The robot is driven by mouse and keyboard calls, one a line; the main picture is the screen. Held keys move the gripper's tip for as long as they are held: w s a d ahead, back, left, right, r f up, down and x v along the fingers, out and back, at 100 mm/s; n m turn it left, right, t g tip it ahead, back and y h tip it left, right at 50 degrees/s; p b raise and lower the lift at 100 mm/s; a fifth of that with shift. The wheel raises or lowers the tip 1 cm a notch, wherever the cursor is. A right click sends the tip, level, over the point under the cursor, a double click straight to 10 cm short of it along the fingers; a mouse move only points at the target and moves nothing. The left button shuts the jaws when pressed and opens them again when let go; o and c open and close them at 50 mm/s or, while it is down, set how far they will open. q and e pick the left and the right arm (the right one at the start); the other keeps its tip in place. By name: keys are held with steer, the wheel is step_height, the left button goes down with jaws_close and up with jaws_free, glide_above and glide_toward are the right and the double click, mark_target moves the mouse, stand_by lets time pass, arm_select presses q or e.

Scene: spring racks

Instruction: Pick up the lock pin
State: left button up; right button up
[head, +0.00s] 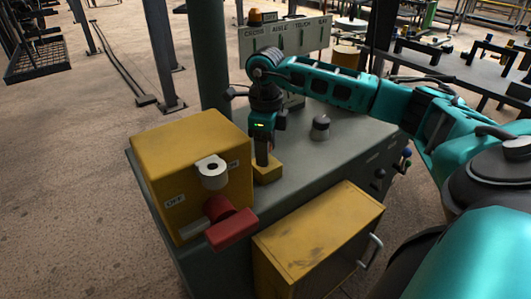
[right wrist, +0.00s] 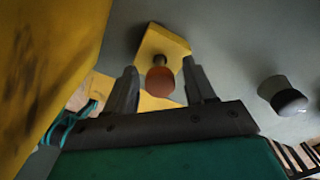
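The lock pin appears to be the short post with a reddish-brown rounded head (right wrist: 160,80) in the right wrist view. It stands on a small yellow block (right wrist: 165,42). In the head view that yellow block (head: 268,172) sits on the grey cabinet top, and my gripper hides the pin. My right gripper (head: 262,158) points down just above the block. In the right wrist view its two fingers (right wrist: 159,68) are apart, one on each side of the pin head, with gaps visible. My left gripper is not in view.
A grey knob (head: 320,127) stands to the right. A labelled panel (head: 285,37) rises behind. A yellow cabinet (head: 318,240) is in front.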

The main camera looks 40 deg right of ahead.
jaws_close()
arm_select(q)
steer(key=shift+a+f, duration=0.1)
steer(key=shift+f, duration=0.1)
arm_select(e)
steer(key=shift+r, duration=0.1)
